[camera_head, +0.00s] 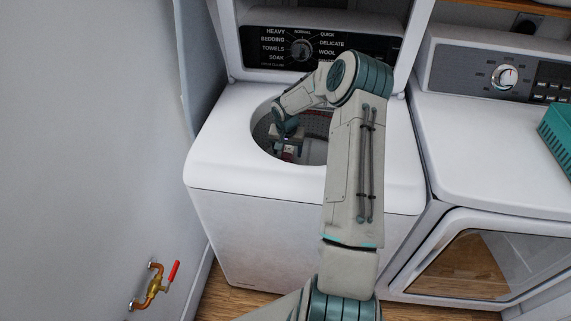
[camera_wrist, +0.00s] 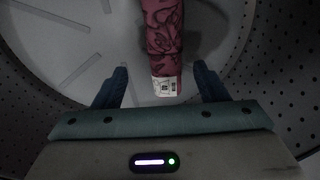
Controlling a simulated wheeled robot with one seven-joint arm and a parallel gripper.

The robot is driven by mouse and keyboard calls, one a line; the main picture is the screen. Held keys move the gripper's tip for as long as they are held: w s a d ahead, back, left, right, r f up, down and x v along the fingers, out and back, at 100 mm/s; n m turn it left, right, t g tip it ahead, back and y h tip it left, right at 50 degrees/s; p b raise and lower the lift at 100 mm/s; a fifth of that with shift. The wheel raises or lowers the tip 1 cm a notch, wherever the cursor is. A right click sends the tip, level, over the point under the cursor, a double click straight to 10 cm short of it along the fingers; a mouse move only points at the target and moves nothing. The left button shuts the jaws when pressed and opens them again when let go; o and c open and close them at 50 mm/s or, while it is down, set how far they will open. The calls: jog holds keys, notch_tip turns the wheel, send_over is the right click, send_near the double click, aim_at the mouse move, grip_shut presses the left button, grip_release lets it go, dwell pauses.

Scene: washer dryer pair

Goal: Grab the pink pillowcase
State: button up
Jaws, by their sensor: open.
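The pink pillowcase (camera_wrist: 163,38) is a rolled or folded strip with a dark pattern and a white printed label at its near end. It lies in the washer drum (camera_wrist: 75,35), and its far end runs out of the top of the wrist view. My gripper (camera_wrist: 160,82) is open inside the drum, one blue finger on each side of the pillowcase's labelled end, with gaps between. I cannot tell the height between fingers and pillowcase. In the head view my gripper (camera_head: 290,150) is down in the washer's round opening, and the pillowcase is mostly hidden there.
The top-loading washer (camera_head: 225,125) has its lid up and a control panel (camera_head: 305,48) behind. The perforated drum wall (camera_wrist: 285,70) surrounds my gripper closely. A dryer (camera_head: 490,150) stands to the right with a teal basket (camera_head: 558,135) on top. A wall (camera_head: 90,130) with a red-handled valve (camera_head: 155,285) is left.

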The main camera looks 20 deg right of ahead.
aim_at(285, 159)
jog(key=shift+w+a+f+p, duration=0.15)
jog(key=shift+f+p, duration=0.2)
jog(key=shift+f, duration=1.05)
jog(key=shift+w+a+f+p, duration=0.15)
jog(key=shift+f+p, duration=0.15)
jog(key=shift+f, duration=1.05)
jog(key=shift+d+f, duration=0.15)
jog(key=shift+f, duration=0.35)
jog(key=c, duration=1.1)
